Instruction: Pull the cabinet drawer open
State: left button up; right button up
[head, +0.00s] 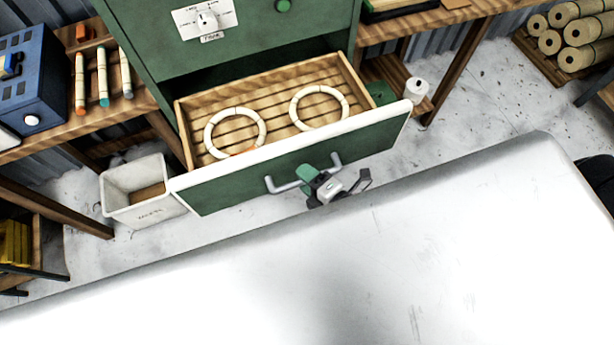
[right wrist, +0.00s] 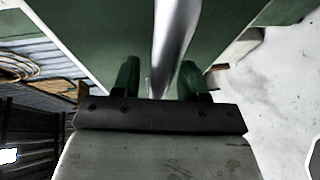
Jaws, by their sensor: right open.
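The green cabinet (head: 165,45) stands at the top of the head view. Its drawer (head: 290,165) is pulled well out, with a green front, a white top edge and a slatted wooden inside. A grey bar handle (head: 280,187) is on the drawer front. My right gripper (head: 315,178) is at the handle. In the right wrist view its two green fingers (right wrist: 158,82) stand apart, with the handle bar (right wrist: 172,40) running between them. I cannot tell whether they touch the bar. My left gripper is in neither view.
Two pale rings (head: 235,131) lie in the drawer. A white bin (head: 140,190) stands on the floor to the left. A wooden bench with coloured sticks (head: 102,75) and a blue box (head: 30,80) is at the left. Rolls (head: 575,30) lie far right. Floor right of the drawer is mostly clear.

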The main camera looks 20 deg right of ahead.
jog(key=b+v, duration=0.2)
jog(key=v, duration=0.8)
jog(key=shift+s+d, duration=0.2)
jog(key=shift+s, duration=0.15)
jog(key=s+d+f+m+g+h, duration=0.25)
jog(key=f+m, duration=0.45)
jog(key=f, duration=0.8)
jog(key=s+d+f+m+g+h, duration=0.2)
jog(key=s+f+m+g, duration=0.3)
jog(key=s+f, duration=0.4)
jog(key=s+d+f+m+g+h+b, duration=0.1)
jog(key=s+d+f+m+g+h, duration=0.1)
jog(key=s+f+m+g, duration=0.4)
notch_tip(320, 180, down, 7)
jog(key=s+m, duration=0.1)
jog(key=s, duration=0.2)
jog(key=shift+d+r+m, duration=0.15)
jog(key=shift+d+m, duration=0.15)
